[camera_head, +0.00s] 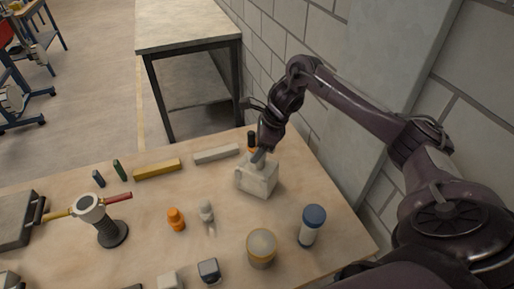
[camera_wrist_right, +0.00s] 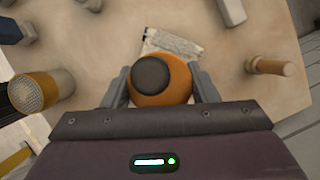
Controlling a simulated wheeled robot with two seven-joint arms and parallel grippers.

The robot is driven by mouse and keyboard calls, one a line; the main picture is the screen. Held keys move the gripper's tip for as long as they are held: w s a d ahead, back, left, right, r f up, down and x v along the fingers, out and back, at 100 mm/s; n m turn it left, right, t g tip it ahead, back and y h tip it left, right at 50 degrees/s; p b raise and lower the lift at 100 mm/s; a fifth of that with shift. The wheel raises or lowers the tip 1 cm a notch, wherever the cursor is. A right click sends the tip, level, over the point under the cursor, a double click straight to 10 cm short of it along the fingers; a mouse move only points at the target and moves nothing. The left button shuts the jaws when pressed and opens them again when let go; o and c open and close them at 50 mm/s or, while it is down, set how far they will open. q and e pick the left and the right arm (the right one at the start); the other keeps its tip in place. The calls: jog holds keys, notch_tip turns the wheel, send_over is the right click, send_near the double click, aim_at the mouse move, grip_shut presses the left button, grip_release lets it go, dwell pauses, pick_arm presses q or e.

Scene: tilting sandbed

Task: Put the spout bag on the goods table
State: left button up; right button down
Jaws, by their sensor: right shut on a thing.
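The spout bag (camera_head: 257,182) is a pale, box-shaped pouch near the far right part of the front table. My right gripper (camera_head: 261,152) is over its top and shut on it. In the right wrist view the fingers (camera_wrist_right: 163,86) close on both sides of a round orange part with a dark cap (camera_wrist_right: 153,74). A pale, printed, crinkled surface (camera_wrist_right: 172,42) shows behind that part. I cannot tell whether the bag touches the table. A bare-topped table (camera_head: 188,25) stands at the back; no label shows which table is the goods table. My left gripper is not in view.
The front table (camera_head: 235,225) holds a yellow bar (camera_head: 157,170), a pale bar (camera_head: 216,154), an orange bottle (camera_head: 176,219), a blue-capped bottle (camera_head: 312,226), a jar (camera_head: 261,248) and a stand (camera_head: 108,222). A block wall (camera_head: 300,100) runs along the right.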

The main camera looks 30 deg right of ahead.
jog(key=c, duration=0.6)
grip_release()
jog(key=shift+s, duration=0.1)
jog(key=shift+o, duration=0.2)
jog(key=p+v, duration=0.2)
jog(key=v, duration=1)
jog(key=shift+p, duration=0.4)
jog(key=shift+a, duration=0.15)
